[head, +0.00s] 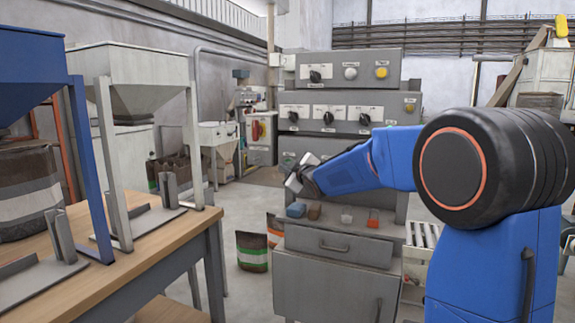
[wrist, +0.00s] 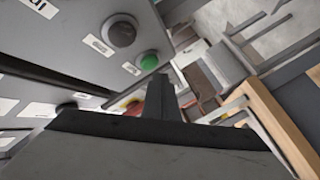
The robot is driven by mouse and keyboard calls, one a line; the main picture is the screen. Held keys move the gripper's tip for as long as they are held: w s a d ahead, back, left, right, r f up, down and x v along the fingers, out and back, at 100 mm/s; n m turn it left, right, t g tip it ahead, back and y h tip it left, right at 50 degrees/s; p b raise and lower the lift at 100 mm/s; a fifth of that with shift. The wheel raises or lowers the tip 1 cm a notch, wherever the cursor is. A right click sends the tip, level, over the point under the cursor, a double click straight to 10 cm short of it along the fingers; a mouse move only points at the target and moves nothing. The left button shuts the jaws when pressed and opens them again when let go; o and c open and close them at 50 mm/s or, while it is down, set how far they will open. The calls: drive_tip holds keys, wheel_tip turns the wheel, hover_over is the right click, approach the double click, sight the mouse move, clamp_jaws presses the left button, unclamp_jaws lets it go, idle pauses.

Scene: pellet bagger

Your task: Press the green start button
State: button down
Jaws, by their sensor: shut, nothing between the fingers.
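The green start button (wrist: 148,61) shows in the wrist view on a grey panel, beside a larger dark round button (wrist: 120,32). My gripper (wrist: 161,88) is shut and empty, its dark fingertips just below the green button in the picture. A gap in depth between tips and button cannot be judged. In the head view my gripper (head: 297,180) is in front of the lower part of the grey control cabinet (head: 345,65). I cannot make out the green button there.
In the head view, small coloured blocks (head: 296,209) sit on a ledge below my gripper. A wooden table (head: 150,235) with hoppers stands at left.

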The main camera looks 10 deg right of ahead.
drive_tip(key=shift+s+a, duration=0.9)
drive_tip(key=shift+s, duration=0.3)
drive_tip(key=shift+s+a, duration=0.85)
drive_tip(key=shift+s, duration=0.35)
drive_tip(key=s+d+f+m+g+h, duration=0.1)
drive_tip(key=s+f+m+g, duration=0.3)
drive_tip(key=s, duration=1.3)
drive_tip(key=s+d+f+m+g+h, duration=0.1)
drive_tip(key=s+d+f+m+g, duration=0.3)
drive_tip(key=s+f, duration=0.7)
drive_tip(key=s+d+f+m+g+h, duration=0.1)
drive_tip(key=s+f, duration=0.6)
drive_tip(key=s, duration=1.8)
drive_tip(key=d+m+g, duration=0.1)
drive_tip(key=m+g, duration=0.1)
drive_tip(key=g, duration=0.1)
drive_tip(key=shift+s+d+f+m, duration=0.2)
drive_tip(key=shift+d+m, duration=0.2)
drive_tip(key=shift+d, duration=0.1)
